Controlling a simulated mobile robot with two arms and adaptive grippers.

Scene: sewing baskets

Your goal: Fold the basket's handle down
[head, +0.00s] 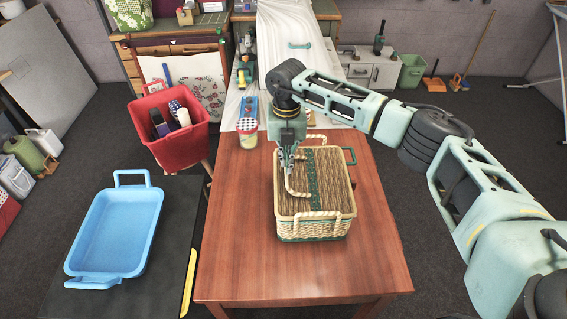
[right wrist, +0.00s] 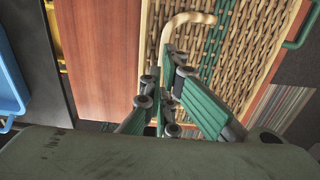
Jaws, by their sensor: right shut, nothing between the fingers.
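The woven basket (head: 312,228) stands on the wooden table, its wicker lid (head: 328,172) closed, with a green band across it. A cream handle (head: 298,194) runs over the lid's left part beside my right gripper; in the right wrist view this handle (right wrist: 182,20) curves just beyond the fingertips. My right gripper (head: 287,172) points down over the lid's left side, shut and empty. Its fingers (right wrist: 168,52) are close to the handle; I cannot tell whether they touch it. The gripper hides part of the lid and handle. My left gripper is out of view.
A lidded jar (head: 248,134) stands behind the basket to the left. A red bin (head: 180,148) with bottles is left of the table. A blue tray (head: 148,222) lies farther left. The table's front and left areas are bare.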

